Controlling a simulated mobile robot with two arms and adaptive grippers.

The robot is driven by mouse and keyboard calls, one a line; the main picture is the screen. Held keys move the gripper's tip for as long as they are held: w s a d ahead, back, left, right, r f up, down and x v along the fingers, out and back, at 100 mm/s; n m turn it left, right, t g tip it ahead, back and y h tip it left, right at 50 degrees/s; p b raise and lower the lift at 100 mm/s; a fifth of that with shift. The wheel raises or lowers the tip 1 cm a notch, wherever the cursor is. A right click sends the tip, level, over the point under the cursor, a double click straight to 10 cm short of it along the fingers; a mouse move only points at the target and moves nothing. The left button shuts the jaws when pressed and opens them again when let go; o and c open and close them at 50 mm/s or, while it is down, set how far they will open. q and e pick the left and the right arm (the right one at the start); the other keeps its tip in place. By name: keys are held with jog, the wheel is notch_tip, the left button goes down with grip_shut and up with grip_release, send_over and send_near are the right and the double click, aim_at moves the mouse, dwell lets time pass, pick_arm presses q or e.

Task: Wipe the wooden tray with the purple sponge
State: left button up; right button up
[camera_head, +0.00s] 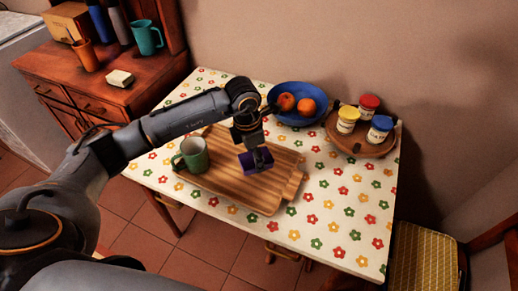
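The wooden tray (231,187) lies on the flowered tablecloth in the middle of the table. My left gripper (256,157) is over the tray's right half, pointing down. The purple sponge (249,164) is between its fingers, low over the tray. I cannot tell whether the sponge touches the wood. A green mug (191,155) stands upright at the tray's left end. My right gripper is not in view.
A blue bowl (283,90) with fruit stands behind the tray. A round wooden board (362,148) with several lidded jars is at the back right. The tablecloth (335,215) is clear at the front right. A wooden cabinet (140,88) stands at the left.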

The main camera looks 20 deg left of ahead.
pick_arm(q)
jog(key=shift+r+p, duration=0.4)
jog(key=shift+r, duration=0.8)
